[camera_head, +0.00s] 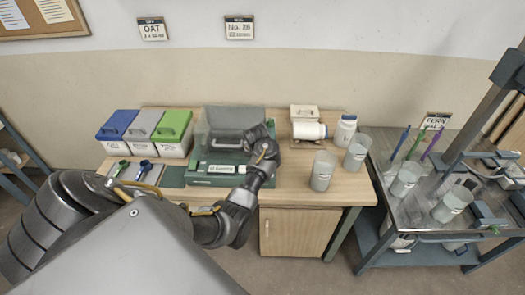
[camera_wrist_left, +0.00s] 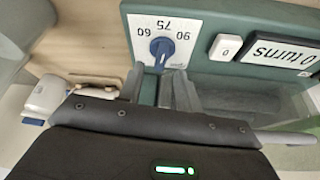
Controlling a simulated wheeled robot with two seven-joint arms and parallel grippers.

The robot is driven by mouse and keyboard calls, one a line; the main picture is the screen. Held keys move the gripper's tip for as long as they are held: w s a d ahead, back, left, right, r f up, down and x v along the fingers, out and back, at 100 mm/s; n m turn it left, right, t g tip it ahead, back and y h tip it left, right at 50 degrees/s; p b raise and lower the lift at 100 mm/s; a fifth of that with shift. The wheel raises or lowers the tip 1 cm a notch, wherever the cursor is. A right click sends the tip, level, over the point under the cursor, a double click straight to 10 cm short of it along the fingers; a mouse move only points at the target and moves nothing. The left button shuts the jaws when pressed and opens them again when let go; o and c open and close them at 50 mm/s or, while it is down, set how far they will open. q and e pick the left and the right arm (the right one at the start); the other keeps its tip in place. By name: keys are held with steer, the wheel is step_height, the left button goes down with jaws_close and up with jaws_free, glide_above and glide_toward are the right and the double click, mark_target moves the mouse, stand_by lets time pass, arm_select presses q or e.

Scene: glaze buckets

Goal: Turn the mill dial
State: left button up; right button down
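The mill (camera_head: 222,170) stands on the middle of the wooden table, with a green base and a grey see-through cover. In the left wrist view its dial (camera_wrist_left: 162,48) is a blue knob on a white plate marked 60, 75 and 90, shown upside down. The exact pointer setting is hard to tell. My left gripper (camera_head: 264,150) is at the mill's right front, hiding the dial in the head view. In the left wrist view the left gripper's fingers (camera_wrist_left: 167,88) are a little apart, close to the knob, with nothing seen held. My right gripper is not in view.
A white button (camera_wrist_left: 226,47) and a display reading "0 turns" (camera_wrist_left: 283,54) sit beside the dial. Lidded blue, grey and green bins (camera_head: 146,133) stand left of the mill. Grey buckets (camera_head: 322,170) and white jars (camera_head: 345,131) stand to its right. A metal cart (camera_head: 420,220) is farther right.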

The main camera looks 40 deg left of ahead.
arm_select(q)
steer(key=shift+x, duration=1.5)
jaws_close()
